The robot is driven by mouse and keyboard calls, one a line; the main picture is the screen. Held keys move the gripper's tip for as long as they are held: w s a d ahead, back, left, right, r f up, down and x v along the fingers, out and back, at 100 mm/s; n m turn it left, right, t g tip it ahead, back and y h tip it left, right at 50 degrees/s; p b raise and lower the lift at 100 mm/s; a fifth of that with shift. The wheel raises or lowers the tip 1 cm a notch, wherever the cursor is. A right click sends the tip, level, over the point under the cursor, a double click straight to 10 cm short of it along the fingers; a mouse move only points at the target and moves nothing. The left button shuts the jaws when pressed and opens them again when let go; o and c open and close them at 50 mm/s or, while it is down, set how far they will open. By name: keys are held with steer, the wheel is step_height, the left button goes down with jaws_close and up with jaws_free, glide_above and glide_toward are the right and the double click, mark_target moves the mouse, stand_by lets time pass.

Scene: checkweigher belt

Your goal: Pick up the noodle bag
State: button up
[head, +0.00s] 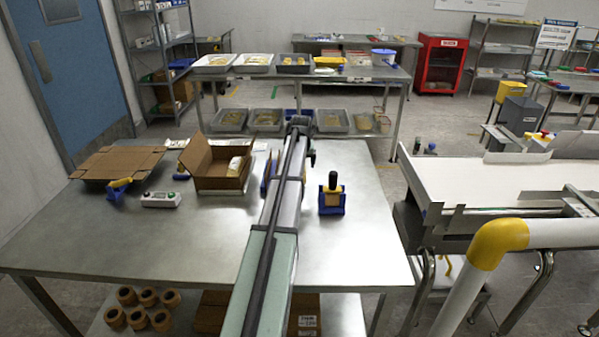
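A small pale packet (236,165) with a yellowish part sits at the right side inside an open cardboard box (215,184) on the metal table. It may be the noodle bag, but it is too small to tell. My arm reaches from the bottom edge up across the table, to the right of the box. My gripper does not show; the arm's far end is dark and hides what lies beyond and beneath it.
The metal table (120,235) also holds flattened cardboard (118,162), a white device (161,200) and a blue holder with a dark-handled tool (332,196). A white conveyor (480,180) stands at the right. The table's front left is clear.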

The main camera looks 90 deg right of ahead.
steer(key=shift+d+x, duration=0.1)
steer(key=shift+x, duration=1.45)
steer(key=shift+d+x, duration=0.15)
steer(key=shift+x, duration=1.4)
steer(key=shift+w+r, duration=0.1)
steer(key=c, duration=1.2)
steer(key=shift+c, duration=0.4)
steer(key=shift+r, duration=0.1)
